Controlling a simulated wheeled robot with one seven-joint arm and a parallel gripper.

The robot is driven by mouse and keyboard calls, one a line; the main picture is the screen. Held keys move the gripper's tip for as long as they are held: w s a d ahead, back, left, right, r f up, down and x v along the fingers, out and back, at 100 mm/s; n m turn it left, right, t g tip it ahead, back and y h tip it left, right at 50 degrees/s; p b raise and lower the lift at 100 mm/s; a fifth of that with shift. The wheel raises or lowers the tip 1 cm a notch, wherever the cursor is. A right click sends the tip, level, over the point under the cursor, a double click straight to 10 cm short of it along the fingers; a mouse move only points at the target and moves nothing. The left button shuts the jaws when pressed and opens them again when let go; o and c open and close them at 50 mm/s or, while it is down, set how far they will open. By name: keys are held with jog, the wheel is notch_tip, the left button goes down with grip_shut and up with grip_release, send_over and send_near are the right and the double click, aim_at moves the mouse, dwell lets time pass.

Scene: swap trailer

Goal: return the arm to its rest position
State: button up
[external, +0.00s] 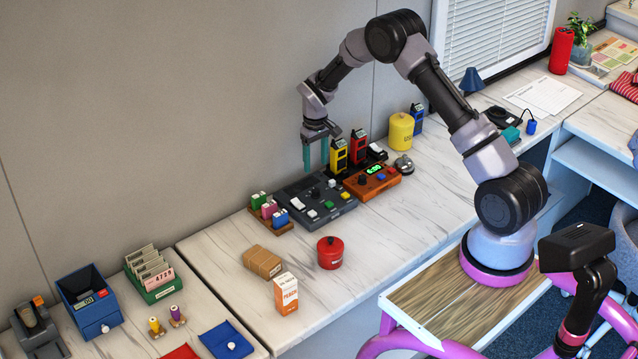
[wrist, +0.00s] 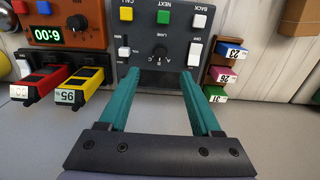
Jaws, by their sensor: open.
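My arm reaches from its pink-ringed base over the worktop (external: 420,225) toward the wall. My gripper (external: 315,168) is open and empty, its two teal fingers pointing down above the back of a dark grey control box (external: 318,202). I cannot tell whether the fingertips touch the box.
Close by stand an orange box (external: 372,182) with a green display, a yellow device (external: 338,156), a red device (external: 358,147) and a small rack (external: 270,213) of coloured blocks. A red pot (external: 330,252) and an orange-white carton (external: 286,294) stand in front. The worktop's right front is clear.

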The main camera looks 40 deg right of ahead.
jog(key=shift+r, duration=0.2)
jog(key=s+r+m+t, duration=0.1)
jog(key=s+r, duration=0.3)
jog(key=r, duration=0.6)
jog(key=s+a+r+t, duration=0.1)
jog(key=s+r, duration=0.3)
jog(key=r, duration=0.5)
jog(key=s+r+m+t, duration=0.1)
jog(key=s+r, duration=0.3)
jog(key=r, duration=0.6)
jog(key=s+r+t, duration=0.1)
jog(key=s+r, duration=0.2)
jog(key=s, duration=0.6)
jog(key=s+a+r+m+t+y, duration=0.1)
jog(key=s+r, duration=0.2)
jog(key=s, duration=0.6)
jog(key=s+r+m+t+y, duration=0.1)
jog(key=s+r+t, duration=0.1)
jog(key=s, duration=0.7)
jog(key=shift+s+a+r, duration=0.2)
jog(key=shift+a+r, duration=0.15)
jog(key=shift+r, duration=0.55)
